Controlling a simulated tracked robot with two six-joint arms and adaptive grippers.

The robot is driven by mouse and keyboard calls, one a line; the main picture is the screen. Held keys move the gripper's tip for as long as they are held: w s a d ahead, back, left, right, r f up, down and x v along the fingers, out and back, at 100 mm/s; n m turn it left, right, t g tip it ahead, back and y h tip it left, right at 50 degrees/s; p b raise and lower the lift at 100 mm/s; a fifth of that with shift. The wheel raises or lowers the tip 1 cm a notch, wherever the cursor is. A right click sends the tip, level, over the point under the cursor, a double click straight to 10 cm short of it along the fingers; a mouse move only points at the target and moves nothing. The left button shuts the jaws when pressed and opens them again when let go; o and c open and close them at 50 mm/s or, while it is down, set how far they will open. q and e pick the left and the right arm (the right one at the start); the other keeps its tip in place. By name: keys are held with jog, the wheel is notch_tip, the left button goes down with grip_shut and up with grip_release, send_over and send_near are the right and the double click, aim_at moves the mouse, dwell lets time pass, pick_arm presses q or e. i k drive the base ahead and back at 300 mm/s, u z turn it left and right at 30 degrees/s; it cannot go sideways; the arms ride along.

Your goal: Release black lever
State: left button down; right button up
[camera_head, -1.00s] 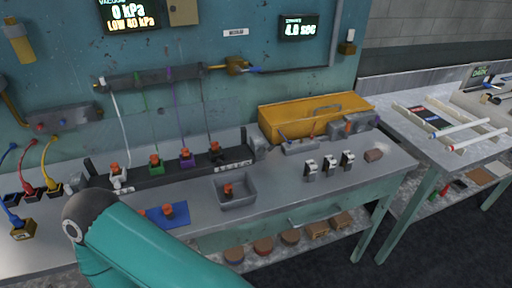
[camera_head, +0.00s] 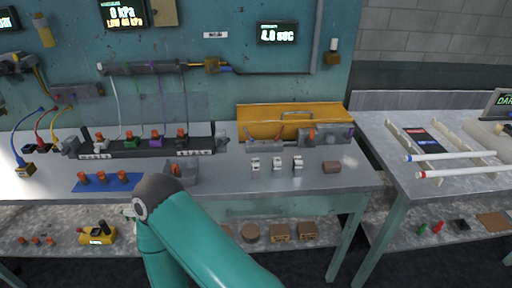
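A long black rack (camera_head: 205,143) lies on the bench at the left and holds a row of clamps with orange tops. Their bodies are white (camera_head: 101,143), green (camera_head: 130,142), purple (camera_head: 155,143) and black (camera_head: 182,143), the black one at the right end. I take the black one as the black lever; whether it is open or clamped is too small to tell. Thin lines run up from the clamps to a dark bar on the wall. A teal arm of mine crosses the lower middle. Neither of my grippers shows.
A blue mat (camera_head: 76,187) with orange-topped pieces lies in front of the rack. Bench front between clips and arm is clear.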

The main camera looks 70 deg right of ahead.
aim_at(220, 143)
jog(key=k, duration=0.75)
jog(key=z, duration=1.05)
jog(key=i, duration=0.9)
jog(key=z, duration=0.2)
